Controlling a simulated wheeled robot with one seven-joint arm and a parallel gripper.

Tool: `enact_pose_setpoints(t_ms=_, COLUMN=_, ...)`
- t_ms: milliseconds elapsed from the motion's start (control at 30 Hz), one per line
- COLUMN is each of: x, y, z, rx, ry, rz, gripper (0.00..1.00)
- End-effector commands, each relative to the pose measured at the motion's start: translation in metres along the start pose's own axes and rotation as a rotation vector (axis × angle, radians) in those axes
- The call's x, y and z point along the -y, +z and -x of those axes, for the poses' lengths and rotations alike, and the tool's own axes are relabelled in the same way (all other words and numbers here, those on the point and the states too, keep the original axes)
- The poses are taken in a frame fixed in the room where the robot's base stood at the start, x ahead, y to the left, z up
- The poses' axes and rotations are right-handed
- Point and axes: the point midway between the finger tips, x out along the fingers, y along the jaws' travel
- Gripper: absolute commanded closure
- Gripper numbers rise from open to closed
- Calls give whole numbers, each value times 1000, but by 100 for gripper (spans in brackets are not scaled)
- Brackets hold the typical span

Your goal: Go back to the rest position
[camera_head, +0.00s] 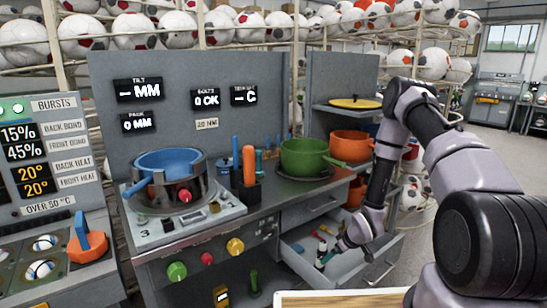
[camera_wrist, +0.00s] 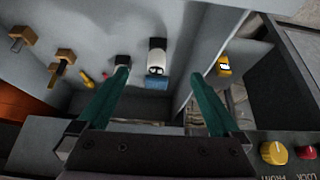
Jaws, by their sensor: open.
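My arm comes in from the right in the head view and reaches down to the open drawer (camera_head: 290,262). My gripper (camera_head: 322,262) is low over or inside it. In the wrist view my gripper (camera_wrist: 158,72) has two green fingers spread wide apart, with nothing held between them. A small white and black object with a blue part (camera_wrist: 156,82) lies in the drawer, showing between the fingertips and apart from them. How high the fingertips are above the drawer floor I cannot tell.
Tools with wooden heads (camera_wrist: 62,60) lie in the drawer, and a yellow item (camera_wrist: 223,67) shows at right. Above it, the bench holds a blue pan (camera_head: 168,160), a green pot (camera_head: 304,156) and an orange pot (camera_head: 351,144). A wooden board edge (camera_head: 340,299) is in front.

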Motion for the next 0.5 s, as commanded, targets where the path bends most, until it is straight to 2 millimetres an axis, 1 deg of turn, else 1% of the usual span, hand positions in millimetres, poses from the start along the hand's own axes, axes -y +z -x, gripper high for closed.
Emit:
enact_pose_setpoints(t_ms=67, x=0, y=0, z=0, rx=0, ry=0, rz=0, gripper=0)
enact_pose_setpoints(t_ms=100, x=-3, y=-5, z=4, rx=0, ry=6, rz=-1, gripper=0)
enact_pose_setpoints(t_ms=267, x=-11, y=-14, z=16, rx=9, ry=21, rz=-11, gripper=0)
enact_pose_setpoints(t_ms=467, x=-24, y=-31, z=36, rx=20, ry=47, rz=-28, gripper=0)
enact_pose_setpoints(t_ms=500, x=-28, y=-36, z=42, rx=22, ry=56, rz=-32, gripper=0)
